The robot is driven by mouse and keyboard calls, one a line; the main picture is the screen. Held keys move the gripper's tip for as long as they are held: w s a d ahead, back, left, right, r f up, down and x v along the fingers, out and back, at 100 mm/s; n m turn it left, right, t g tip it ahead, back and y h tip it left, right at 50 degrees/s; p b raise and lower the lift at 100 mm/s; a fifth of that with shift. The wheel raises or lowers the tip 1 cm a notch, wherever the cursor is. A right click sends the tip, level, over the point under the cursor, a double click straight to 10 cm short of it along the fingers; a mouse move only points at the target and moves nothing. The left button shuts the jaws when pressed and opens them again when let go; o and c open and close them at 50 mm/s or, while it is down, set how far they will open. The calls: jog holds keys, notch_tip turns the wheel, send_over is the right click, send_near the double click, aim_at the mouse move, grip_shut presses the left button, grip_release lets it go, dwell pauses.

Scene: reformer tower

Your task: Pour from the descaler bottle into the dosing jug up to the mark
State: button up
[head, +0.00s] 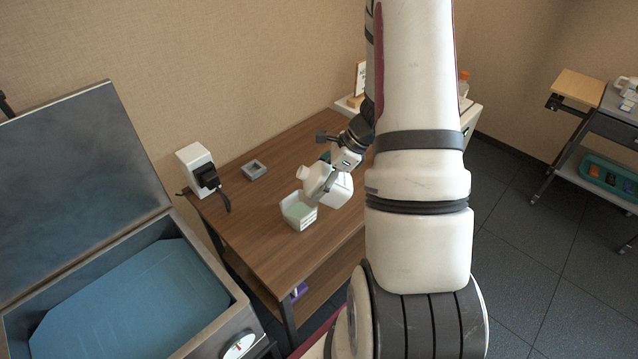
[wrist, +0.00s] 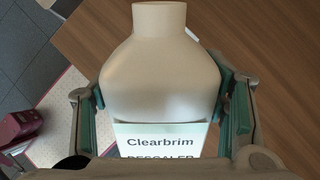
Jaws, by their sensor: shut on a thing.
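The descaler bottle (wrist: 160,75) is off-white, with a label reading "Clearbrim DESCALER", and its neck has no cap on it in the wrist view. My gripper (wrist: 165,112) is shut on the bottle, with a green-lined finger on each side of its body. In the head view the bottle (head: 336,190) is tilted, its neck pointing left, close above the dosing jug. The jug (head: 298,213) is a small whitish, square-sided vessel standing on the wooden table, with pale green showing at it. Its mark and any stream cannot be made out. The wrist view does not show the jug.
The wooden table (head: 262,205) also holds a small grey square tray (head: 253,170) and a white device with a black part (head: 197,170) at its left end. An open metal tank with blue inside (head: 130,300) stands at left. A cart (head: 610,120) stands at far right.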

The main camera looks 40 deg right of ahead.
aim_at(303, 180)
jog(key=shift+w+a+r+t+y, duration=0.1)
jog(key=shift+r+t+y, duration=0.2)
jog(key=shift+t+y, duration=0.2)
jog(key=shift+w+a+t+y+b, duration=0.25)
jog(key=shift+w+t+y+b, duration=0.1)
jog(key=shift+t+y+b, duration=0.7)
jog(key=shift+w+a+r+t+y+b, duration=0.2)
jog(key=shift+a+r+t+y+b, duration=0.1)
jog(key=shift+t+y+b, duration=0.3)
jog(key=shift+w+a+f+t+y+b, duration=0.4)
jog(key=shift+t+y+b, duration=0.4)
jog(key=shift+b, duration=0.25)
jog(key=t+y+b, duration=0.1)
jog(key=w+a+t+y+b, duration=0.1)
jog(key=shift+f+b, duration=0.25)
jog(key=shift+b, duration=0.05)
jog(key=shift+r+y, duration=0.1)
jog(key=shift+y, duration=0.15)
